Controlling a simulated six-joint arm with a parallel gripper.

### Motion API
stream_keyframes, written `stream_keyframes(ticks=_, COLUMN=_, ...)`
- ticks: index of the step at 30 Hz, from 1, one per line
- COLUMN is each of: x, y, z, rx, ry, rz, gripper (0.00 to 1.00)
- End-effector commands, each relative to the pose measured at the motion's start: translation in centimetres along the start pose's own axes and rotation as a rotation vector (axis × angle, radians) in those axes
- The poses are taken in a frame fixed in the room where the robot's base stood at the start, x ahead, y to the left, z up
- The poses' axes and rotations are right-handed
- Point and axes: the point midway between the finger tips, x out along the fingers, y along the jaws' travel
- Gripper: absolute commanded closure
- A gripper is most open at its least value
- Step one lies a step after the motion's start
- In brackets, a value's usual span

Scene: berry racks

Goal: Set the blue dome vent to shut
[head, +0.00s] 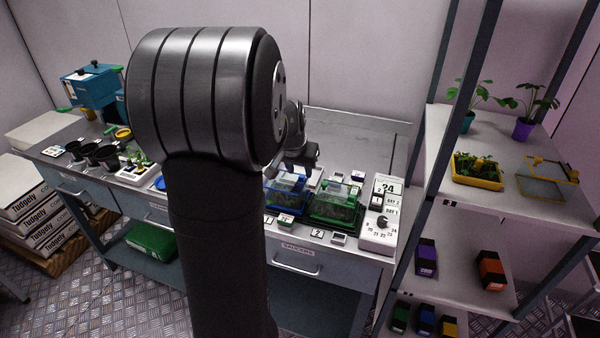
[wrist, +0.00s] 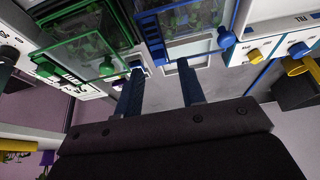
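The blue dome (head: 286,190) is a clear box with a blue frame on the bench, right of my arm in the head view. In the wrist view the blue dome (wrist: 190,18) is at the top centre, with a blue knob (wrist: 226,38) at its right corner. I cannot make out the vent's setting. In the head view my arm hides part of the bench and most of the gripper.
A green dome (head: 336,202) stands close beside the blue one; it also shows in the wrist view (wrist: 88,42). Black pots (head: 105,155) are at the left. A shelf rack (head: 520,190) stands to the right.

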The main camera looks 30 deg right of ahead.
Motion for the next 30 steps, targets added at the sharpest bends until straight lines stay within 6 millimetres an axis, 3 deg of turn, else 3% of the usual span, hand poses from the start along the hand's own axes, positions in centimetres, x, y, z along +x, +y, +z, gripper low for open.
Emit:
stream_keyframes(ticks=6, x=2.1, y=0.0, z=0.0, rx=0.001, ry=-0.001, rz=0.000, gripper=0.64)
stream_keyframes(ticks=16, x=2.5, y=0.0, z=0.0, rx=0.000, ry=0.000, rz=0.000, gripper=0.64)
stream_keyframes(ticks=17, x=2.5, y=0.0, z=0.0, rx=0.000, ry=0.000, rz=0.000, gripper=0.66)
stream_keyframes(ticks=22, x=2.5, y=0.0, z=0.0, rx=0.000, ry=0.000, rz=0.000, gripper=0.99)
stream_keyframes(ticks=30, x=2.2, y=0.0, z=0.4, rx=0.000, ry=0.001, rz=0.000, gripper=1.00)
